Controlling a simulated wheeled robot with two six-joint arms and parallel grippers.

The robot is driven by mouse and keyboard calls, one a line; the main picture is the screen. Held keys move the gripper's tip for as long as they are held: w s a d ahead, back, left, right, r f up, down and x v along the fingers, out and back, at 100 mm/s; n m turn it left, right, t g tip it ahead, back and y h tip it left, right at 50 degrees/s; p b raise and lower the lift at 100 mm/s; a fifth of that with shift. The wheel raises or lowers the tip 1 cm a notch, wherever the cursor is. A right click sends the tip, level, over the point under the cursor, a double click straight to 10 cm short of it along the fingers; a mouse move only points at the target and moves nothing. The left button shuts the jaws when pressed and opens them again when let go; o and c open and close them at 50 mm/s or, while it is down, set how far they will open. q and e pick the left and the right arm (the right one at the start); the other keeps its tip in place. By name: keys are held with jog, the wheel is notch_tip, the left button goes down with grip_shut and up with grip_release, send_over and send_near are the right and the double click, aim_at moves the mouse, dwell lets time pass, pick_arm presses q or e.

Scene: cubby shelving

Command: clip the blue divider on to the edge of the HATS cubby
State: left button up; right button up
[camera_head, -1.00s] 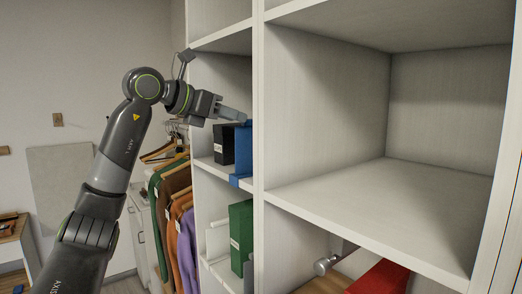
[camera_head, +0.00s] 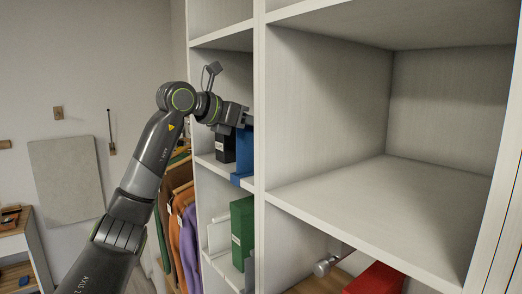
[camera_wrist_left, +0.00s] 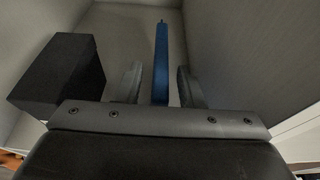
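The blue divider (camera_head: 243,153) stands upright at the front of a cubby in the left column, its lower front part showing at the shelf edge. I cannot tell how firmly it sits there. My left gripper (camera_wrist_left: 158,84) is open, with one finger on each side of the divider. The divider (camera_wrist_left: 161,62) shows edge-on between them, with a gap visible on both sides. In the head view the fingers are hidden by the shelf's upright and the wrist. No HATS label is readable. My right gripper is not in view.
A black box (camera_wrist_left: 62,78) stands close left of my left gripper, in the same cubby. Hanging clothes (camera_head: 181,220) are at the left. The large cubby (camera_head: 375,205) at the right is empty.

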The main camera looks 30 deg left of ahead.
pick_arm(q)
grip_shut()
jog(key=shift+s, duration=0.1)
jog(key=shift+s+a+f, duration=0.1)
jog(key=shift+s, duration=0.05)
jog(key=shift+s+a+b, duration=0.25)
jog(key=shift+s+b, duration=0.2)
jog(key=shift+s, duration=0.2)
jog(key=shift+s+a+b, duration=0.3)
jog(key=shift+s+b, duration=0.1)
jog(key=shift+s, duration=0.25)
jog(key=shift+s+a+b, duration=0.25)
jog(key=shift+s+b, duration=0.2)
jog(key=shift+s, duration=0.2)
